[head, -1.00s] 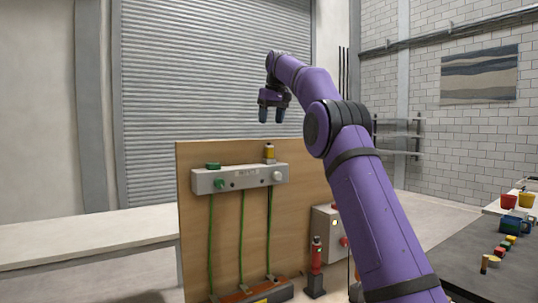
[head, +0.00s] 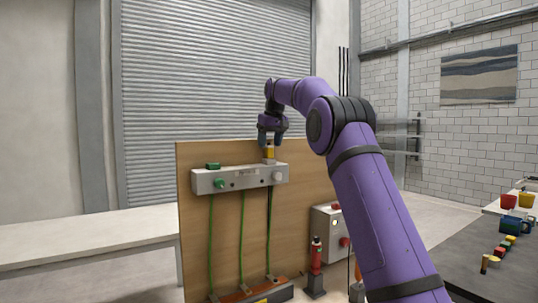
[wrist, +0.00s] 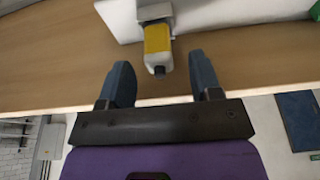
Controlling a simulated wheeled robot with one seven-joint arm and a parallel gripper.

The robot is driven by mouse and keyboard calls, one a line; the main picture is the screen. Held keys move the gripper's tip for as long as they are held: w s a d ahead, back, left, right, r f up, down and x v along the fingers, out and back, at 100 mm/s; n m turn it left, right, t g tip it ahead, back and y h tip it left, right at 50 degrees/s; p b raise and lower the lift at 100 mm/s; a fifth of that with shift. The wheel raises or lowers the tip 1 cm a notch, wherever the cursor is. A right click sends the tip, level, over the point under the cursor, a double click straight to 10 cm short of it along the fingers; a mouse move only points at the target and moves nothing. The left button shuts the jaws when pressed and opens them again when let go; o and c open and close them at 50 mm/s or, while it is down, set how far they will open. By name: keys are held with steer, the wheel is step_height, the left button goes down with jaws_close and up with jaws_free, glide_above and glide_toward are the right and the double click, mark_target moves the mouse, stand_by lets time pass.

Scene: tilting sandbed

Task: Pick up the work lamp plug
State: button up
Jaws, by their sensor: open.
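A yellow and grey plug (head: 270,154) stands upright on the right end of a grey socket strip (head: 238,181); no readable label shows whether it is the work lamp plug. My gripper (head: 271,141) points down just above this plug, with its jaws open and empty. In the wrist view, the yellow plug (wrist: 157,45) lies just beyond the fingertips, roughly centred between the two blue fingers (wrist: 160,68). I cannot tell whether the fingertips are level with its top. A green plug (head: 213,165) sits on the strip's left end.
The strip is fixed to a wooden board (head: 228,150). A second green plug (head: 219,183) and a white knob (head: 277,176) are on its front. Green cables hang below. A grey control box (head: 328,220) is at lower right.

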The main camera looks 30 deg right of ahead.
mark_target(269, 153)
steer(key=shift+x, duration=1.45)
steer(key=shift+c, duration=0.2)
jaws_close()
steer(key=shift+r, duration=0.1)
